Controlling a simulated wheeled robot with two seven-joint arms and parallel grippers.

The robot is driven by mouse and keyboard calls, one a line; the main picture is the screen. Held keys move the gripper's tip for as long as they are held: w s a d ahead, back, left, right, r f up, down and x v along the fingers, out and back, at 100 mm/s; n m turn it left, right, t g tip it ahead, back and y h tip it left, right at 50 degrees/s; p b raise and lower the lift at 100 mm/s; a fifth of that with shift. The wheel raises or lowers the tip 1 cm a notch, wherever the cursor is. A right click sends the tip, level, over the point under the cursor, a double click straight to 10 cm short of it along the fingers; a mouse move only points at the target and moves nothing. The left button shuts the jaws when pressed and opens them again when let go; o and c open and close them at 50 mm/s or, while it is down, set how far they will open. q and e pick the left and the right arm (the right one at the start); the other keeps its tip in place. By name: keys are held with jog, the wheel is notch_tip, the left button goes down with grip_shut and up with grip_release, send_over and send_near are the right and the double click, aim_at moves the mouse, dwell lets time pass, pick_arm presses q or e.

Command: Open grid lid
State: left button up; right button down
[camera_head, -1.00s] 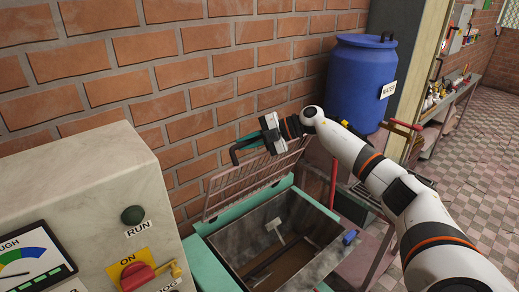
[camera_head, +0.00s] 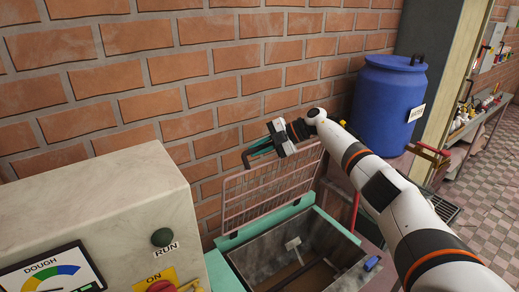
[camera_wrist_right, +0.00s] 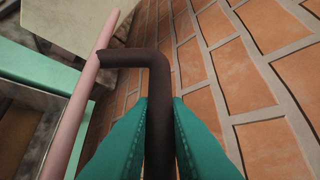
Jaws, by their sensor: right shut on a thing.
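The grid lid (camera_head: 262,192) is a pinkish wire grid on the teal-rimmed machine tub (camera_head: 290,222). It stands raised at the tub's back edge, close to the brick wall, and the tub's inside shows. My right gripper (camera_head: 258,152) is at the lid's upper edge. In the right wrist view its teal fingers (camera_wrist_right: 160,130) are shut on the dark bent handle (camera_wrist_right: 158,75), which joins the lid's pink rim (camera_wrist_right: 88,75). My left gripper is in neither view.
A brick wall (camera_head: 200,60) stands right behind the lid. A control box (camera_head: 90,195) with a dial and buttons is on the left. A blue barrel (camera_head: 388,100) stands behind my right arm. A grey bar (camera_head: 300,268) lies inside the tub.

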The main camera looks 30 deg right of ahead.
jog(key=c, duration=1.4)
grip_release()
jog(key=b+v, duration=0.4)
jog(key=v, duration=0.8)
